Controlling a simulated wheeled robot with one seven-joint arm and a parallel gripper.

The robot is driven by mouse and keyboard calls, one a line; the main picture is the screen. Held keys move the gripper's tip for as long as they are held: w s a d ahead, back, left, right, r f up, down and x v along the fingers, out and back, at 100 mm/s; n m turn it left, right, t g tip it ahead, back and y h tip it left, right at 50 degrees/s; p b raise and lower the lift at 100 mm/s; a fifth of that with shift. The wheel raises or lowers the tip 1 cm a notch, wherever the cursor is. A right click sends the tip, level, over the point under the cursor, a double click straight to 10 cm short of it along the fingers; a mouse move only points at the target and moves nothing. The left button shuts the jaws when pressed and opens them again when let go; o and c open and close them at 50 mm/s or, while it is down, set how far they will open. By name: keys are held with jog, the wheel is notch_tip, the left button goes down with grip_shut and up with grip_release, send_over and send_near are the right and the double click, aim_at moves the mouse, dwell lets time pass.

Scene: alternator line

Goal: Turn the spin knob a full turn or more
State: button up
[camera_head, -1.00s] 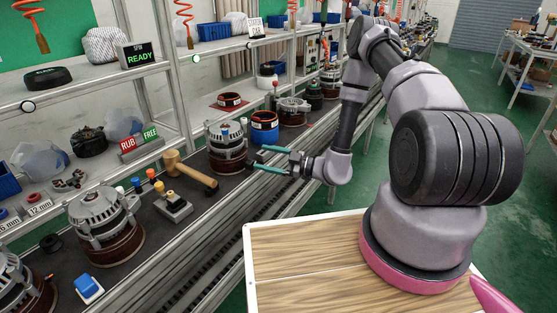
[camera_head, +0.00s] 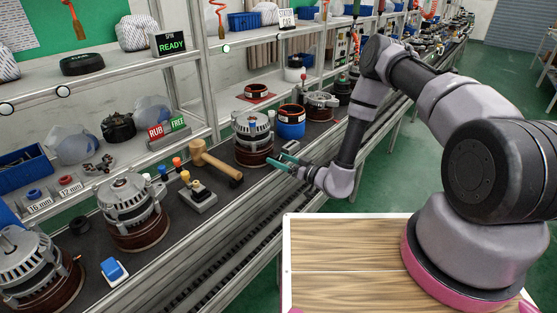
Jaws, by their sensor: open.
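My gripper (camera_head: 279,161) is open and empty. Its teal fingers point left, at the front edge of the bench, close to the right side of an alternator (camera_head: 253,140) with a brown base. A small grey block with a yellow-and-black knob-like top (camera_head: 196,190) stands on the bench left of my gripper, beyond a wooden mallet. I cannot tell for sure whether this is the spin knob. A spin display (camera_head: 171,43) on the upper shelf reads READY in green.
A wooden mallet (camera_head: 215,162) lies between the grey block and that alternator. A blue can (camera_head: 291,122) stands behind my gripper. Another alternator (camera_head: 132,212) and a blue-and-white block (camera_head: 114,270) are at left. Red RUB and green FREE signs (camera_head: 167,132) stand behind. The aisle floor is clear.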

jog(key=shift+w+a, duration=0.2)
jog(key=shift+a, duration=0.15)
grip_shut()
jog(key=n, duration=0.6)
jog(key=shift+s, duration=0.1)
jog(key=n, duration=0.5)
jog(key=shift+f+n+h, duration=0.1)
jog(key=shift+n+h, duration=0.2)
jog(key=shift+n, duration=0.1)
dwell(0.3)
